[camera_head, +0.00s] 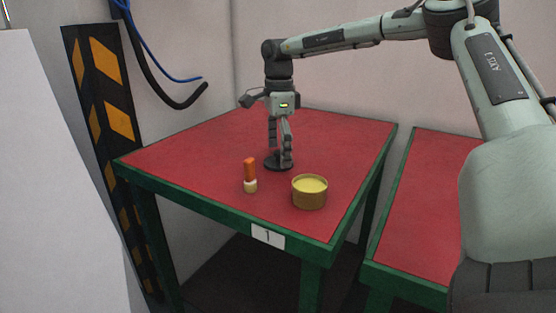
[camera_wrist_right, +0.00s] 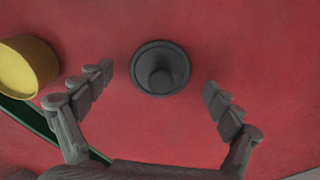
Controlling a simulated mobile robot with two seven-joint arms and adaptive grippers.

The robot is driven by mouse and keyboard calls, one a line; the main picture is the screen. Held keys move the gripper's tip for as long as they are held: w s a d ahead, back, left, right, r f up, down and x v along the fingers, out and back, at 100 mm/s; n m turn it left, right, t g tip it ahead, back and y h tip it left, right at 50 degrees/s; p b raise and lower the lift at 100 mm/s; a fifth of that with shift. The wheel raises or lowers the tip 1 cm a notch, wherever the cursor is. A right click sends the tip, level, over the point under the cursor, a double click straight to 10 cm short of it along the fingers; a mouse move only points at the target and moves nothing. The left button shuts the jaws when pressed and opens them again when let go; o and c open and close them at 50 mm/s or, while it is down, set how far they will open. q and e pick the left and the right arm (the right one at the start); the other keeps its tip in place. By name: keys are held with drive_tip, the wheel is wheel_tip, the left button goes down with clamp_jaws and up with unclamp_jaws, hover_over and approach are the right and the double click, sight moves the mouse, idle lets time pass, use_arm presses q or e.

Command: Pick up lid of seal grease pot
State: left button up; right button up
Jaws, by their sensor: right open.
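The lid (camera_head: 278,161) is a dark round disc lying on the red table; in the right wrist view the lid (camera_wrist_right: 160,68) shows a raised knob at its centre. The grease pot (camera_head: 309,192) is a short brown-yellow tub, uncovered, with pale yellow grease inside, nearer the table's front edge. It also shows at the left of the right wrist view (camera_wrist_right: 27,67). My right gripper (camera_head: 280,158) points down over the lid, and in the right wrist view its open fingers (camera_wrist_right: 158,82) stand on either side of the knob, empty. My left gripper is not in view.
A small brush or applicator with an orange handle (camera_head: 250,175) stands upright left of the pot. A second red table (camera_head: 430,200) with a green frame is at the right. The back of the first table (camera_head: 340,128) is clear. Blue and black cables hang on the wall at the left.

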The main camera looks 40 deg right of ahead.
drive_tip(key=shift+f, duration=0.2)
drive_tip(key=c, duration=1.1)
drive_tip(key=shift+c, duration=0.2)
